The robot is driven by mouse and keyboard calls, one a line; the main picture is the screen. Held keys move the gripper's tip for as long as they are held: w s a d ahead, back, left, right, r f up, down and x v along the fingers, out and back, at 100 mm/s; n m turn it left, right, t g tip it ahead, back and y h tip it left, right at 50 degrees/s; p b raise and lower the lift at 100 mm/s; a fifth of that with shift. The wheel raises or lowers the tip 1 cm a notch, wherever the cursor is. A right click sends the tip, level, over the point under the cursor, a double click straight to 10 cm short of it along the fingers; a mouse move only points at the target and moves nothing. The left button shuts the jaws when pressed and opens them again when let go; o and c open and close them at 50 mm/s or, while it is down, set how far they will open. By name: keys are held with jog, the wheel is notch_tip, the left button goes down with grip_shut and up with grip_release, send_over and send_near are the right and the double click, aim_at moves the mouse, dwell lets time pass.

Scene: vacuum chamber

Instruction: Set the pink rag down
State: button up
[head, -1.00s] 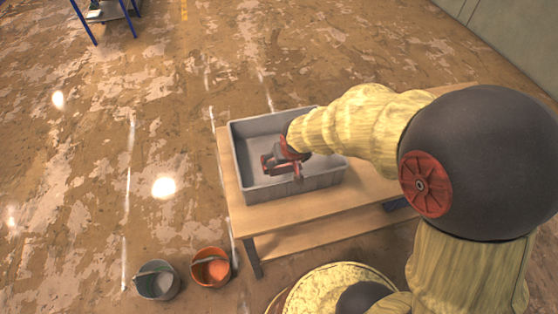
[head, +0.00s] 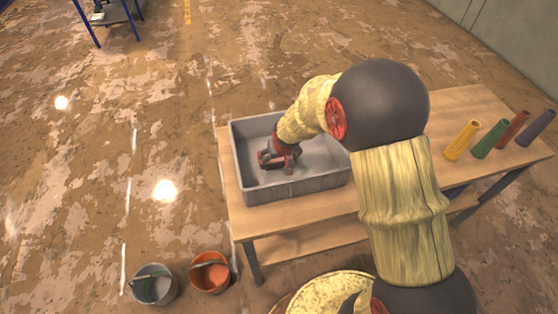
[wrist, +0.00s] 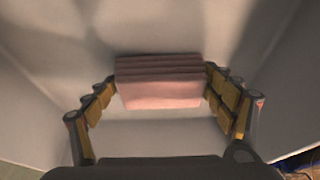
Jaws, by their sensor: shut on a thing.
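The pink rag (wrist: 160,92) is a folded, layered block in the middle of the wrist view. My gripper (wrist: 160,80) has its yellow-padded fingers at the rag's left and right ends and is shut on it. In the head view my gripper (head: 278,158) reaches down inside a grey tub (head: 298,190) on the wooden table.
The wooden table (head: 315,222) carries yellow (head: 462,140), green (head: 490,139), red (head: 513,129) and dark (head: 536,128) tapered pieces at its right end. A grey bucket (head: 155,286) and an orange bucket (head: 210,272) stand on the floor, front left.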

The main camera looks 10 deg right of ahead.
jog(key=shift+f, duration=0.2)
jog(key=o, duration=1)
jog(key=shift+o, duration=0.4)
jog(key=shift+r, duration=0.1)
jog(key=shift+r, duration=0.3)
jog(key=s+d+f+p+v, duration=0.1)
jog(key=s+p+v, duration=0.1)
jog(key=v, duration=1.2)
jog(key=s+d+p+v, duration=0.1)
jog(key=v, duration=1.3)
jog(key=s+r, duration=0.3)
jog(key=s, duration=0.5)
jog(key=s+d+r+t, duration=0.1)
jog(key=s+r, duration=0.3)
jog(key=s, duration=0.4)
jog(key=shift+s, duration=0.4)
